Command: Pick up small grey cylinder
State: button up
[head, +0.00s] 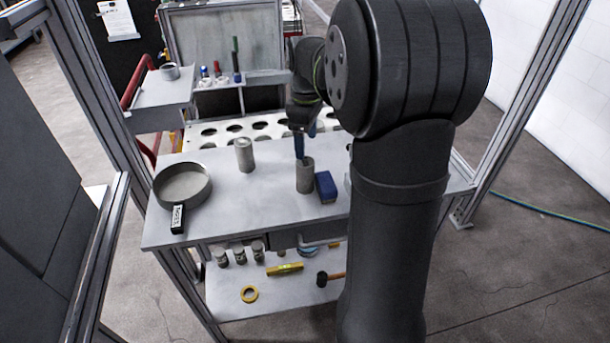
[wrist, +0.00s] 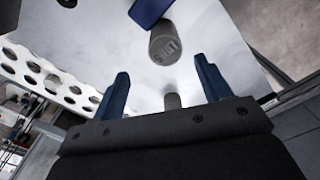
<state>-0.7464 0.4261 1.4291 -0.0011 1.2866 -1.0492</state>
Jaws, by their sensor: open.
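Two grey cylinders stand upright on the table. One cylinder (head: 305,177) is beside a blue box (head: 325,187); the other cylinder (head: 244,156) stands farther left and back. The cylinder by the box (wrist: 164,48) shows past the fingertips, and the other (wrist: 172,101) is partly hidden behind the gripper body.
A round grey pan (head: 183,184) with a dark labelled handle is at the table's left. A white rack with holes (head: 190,140) runs along the back. A lower shelf (head: 225,302) holds jars and tools. The table between the pan and the box is mostly clear.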

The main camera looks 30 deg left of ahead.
aim_at(305, 161)
notch_tip(305, 161, down, 4)
jog(key=shift+f, duration=0.25)
jog(key=f, duration=0.4)
jog(key=shift+s+d, duration=0.1)
jog(key=shift+s, duration=0.3)
jog(key=shift+f, duration=0.55)
jog(key=c, duration=1.4)
jog(key=shift+r, duration=0.1)
